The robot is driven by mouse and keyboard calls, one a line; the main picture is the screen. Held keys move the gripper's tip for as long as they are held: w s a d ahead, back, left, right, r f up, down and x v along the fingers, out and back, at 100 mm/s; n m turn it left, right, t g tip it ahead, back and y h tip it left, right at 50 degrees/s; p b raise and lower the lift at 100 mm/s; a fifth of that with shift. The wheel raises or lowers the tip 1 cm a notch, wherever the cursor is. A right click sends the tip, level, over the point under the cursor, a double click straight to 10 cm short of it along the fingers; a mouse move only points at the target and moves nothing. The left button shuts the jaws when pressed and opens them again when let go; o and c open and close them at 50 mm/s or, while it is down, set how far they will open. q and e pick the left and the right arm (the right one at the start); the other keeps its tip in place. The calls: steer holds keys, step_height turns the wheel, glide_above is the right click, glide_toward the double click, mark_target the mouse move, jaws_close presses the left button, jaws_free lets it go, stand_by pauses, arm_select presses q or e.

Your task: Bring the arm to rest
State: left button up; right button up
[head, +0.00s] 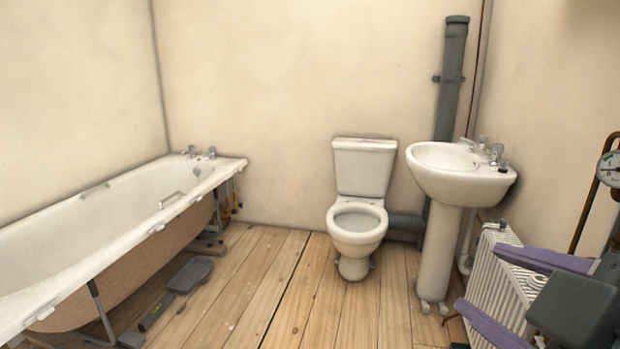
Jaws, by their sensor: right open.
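My right gripper (477,277) comes in from the lower right edge of the head view. Its two purple fingers point left and stand well apart, with nothing between them. It is open, in front of the white radiator (490,268) and to the right of the basin's pedestal (438,262) in the picture. The fingers overlap part of the radiator in the view; I cannot tell how near they are to it. My left gripper is not in view.
A white basin (455,174) stands right of a toilet (358,215). A bathtub (100,232) runs along the left wall, with tools (190,274) on the floor by it. A grey pipe (451,80) rises behind the basin. The middle wooden floor (290,300) is clear.

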steer(key=s+d+r+m+g+p, duration=0.2)
steer(key=s+m+g+p, duration=0.3)
steer(key=s, duration=0.4)
steer(key=s+d+r+m+g+p, duration=0.1)
steer(key=s+m+g+p, duration=0.35)
steer(key=s+p, duration=0.35)
arm_select(q)
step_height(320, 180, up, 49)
steer(key=p, duration=3.2)
arm_select(e)
step_height(320, 180, up, 34)
steer(key=shift+s+n, duration=0.35)
steer(key=shift+n, duration=0.1)
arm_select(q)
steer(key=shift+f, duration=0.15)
arm_select(e)
steer(key=shift+d+r, duration=0.1)
